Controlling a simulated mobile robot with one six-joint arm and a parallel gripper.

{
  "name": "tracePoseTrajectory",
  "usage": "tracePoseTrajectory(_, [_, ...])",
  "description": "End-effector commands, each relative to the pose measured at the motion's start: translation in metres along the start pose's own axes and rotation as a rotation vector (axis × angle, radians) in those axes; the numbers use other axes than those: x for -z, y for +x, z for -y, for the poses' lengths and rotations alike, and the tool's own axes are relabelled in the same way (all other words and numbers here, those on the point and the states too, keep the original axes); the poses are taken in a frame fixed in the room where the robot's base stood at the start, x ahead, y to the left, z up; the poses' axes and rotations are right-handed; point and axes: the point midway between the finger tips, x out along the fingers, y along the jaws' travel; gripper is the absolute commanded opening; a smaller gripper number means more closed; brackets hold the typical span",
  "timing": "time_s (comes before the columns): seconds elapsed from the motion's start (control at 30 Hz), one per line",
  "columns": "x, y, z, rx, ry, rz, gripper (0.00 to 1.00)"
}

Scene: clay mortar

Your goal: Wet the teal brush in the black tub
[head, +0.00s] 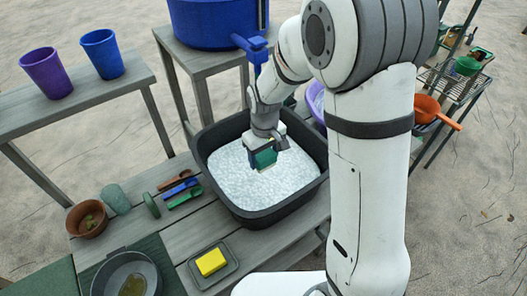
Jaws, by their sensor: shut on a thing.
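The black tub (285,216) stands on the grey slatted table and holds a pale, white, speckled fill (235,178). My gripper (265,145) points down over the back middle of the tub. It is shut on a teal block-like thing, which looks like the teal brush (264,159). The brush hangs below the jaws, inside the tub's outline. I cannot tell whether its lower end touches the fill. My gripper and wrist hide its upper part.
A blue barrel (210,25) with a blue tap (253,46) stands behind the tub. Purple (46,73) and blue (101,54) cups stand on the left bench. Small tools, a terracotta bowl (87,222), a dark pan (105,272) and a yellow sponge (211,261) lie left and in front.

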Motion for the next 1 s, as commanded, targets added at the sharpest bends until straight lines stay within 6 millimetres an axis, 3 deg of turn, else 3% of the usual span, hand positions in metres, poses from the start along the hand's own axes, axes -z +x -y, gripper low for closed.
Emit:
tracePoseTrajectory(0.03, [0.0,0.013,0.0,0.0,0.0,0.001,0.43])
tracePoseTrajectory(0.6, [0.0,0.09,0.001,0.0,-0.002,0.002,0.43])
tracePoseTrajectory(1.0, [0.001,0.106,0.001,0.0,-0.003,-0.001,0.43])
